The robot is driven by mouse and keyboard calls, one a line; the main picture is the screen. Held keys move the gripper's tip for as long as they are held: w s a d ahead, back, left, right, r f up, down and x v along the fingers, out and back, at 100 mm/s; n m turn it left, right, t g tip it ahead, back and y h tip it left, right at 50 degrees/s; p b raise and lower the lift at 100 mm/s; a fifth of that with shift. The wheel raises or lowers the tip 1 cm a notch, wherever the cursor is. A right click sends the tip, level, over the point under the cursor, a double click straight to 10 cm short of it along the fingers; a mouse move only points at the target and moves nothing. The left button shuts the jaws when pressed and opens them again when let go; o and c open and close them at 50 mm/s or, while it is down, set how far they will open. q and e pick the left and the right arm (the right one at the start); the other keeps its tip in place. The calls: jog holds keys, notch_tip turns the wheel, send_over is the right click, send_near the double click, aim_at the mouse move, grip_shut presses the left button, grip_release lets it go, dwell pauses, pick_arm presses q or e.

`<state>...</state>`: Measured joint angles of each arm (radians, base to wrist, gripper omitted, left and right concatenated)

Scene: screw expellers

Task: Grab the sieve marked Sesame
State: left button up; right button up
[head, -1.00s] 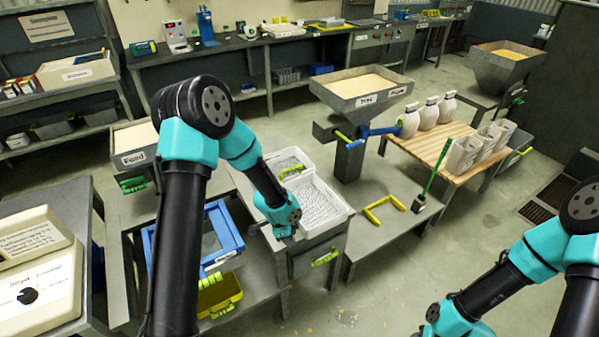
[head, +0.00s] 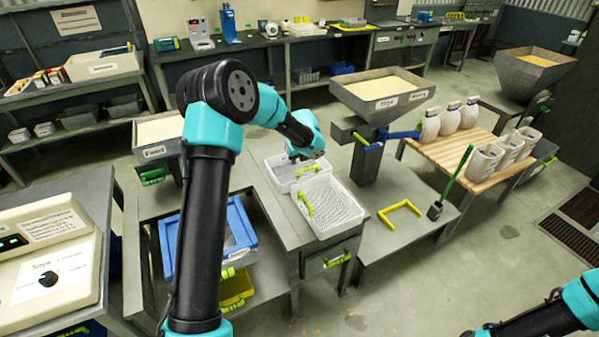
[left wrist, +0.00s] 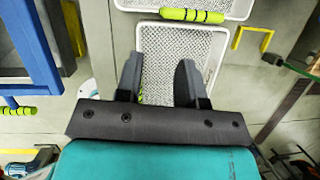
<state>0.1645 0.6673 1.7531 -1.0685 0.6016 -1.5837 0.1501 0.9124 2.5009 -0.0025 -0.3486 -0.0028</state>
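Two white trays with mesh floors stand side by side on the grey table: the rear one (head: 281,177) and the front one (head: 331,223). Each has a green handle at its rim. I cannot read a Sesame mark on either. My left gripper (head: 300,157) hangs over the rear tray in the head view, its fingers too small there to read. In the left wrist view its two fingers (left wrist: 160,82) are apart and empty, above a mesh floor (left wrist: 167,45), with a green handle (left wrist: 192,15) ahead. My right gripper is out of view.
A blue-framed sieve (head: 247,231) is left of the trays, above a yellow one (head: 236,290). A hopper marked Soya (head: 383,95) stands behind. A yellow U-shaped bar (head: 396,216), a brush (head: 436,211) and white bottles (head: 450,117) are to the right.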

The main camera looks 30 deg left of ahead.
pick_arm(q)
jog(key=n+y, duration=0.1)
send_over(272, 173)
jog(key=s+d, duration=0.3)
jog(key=d, duration=0.2)
jog(key=f, duration=0.1)
jog(key=shift+d, duration=0.1)
jog(key=shift+f+g, duration=0.15)
jog(key=shift+g, duration=0.15)
jog(key=x, duration=1.2)
jog(key=shift+f, duration=0.1)
jog(key=x, duration=0.5)
jog(key=shift+c, duration=0.5)
grip_shut()
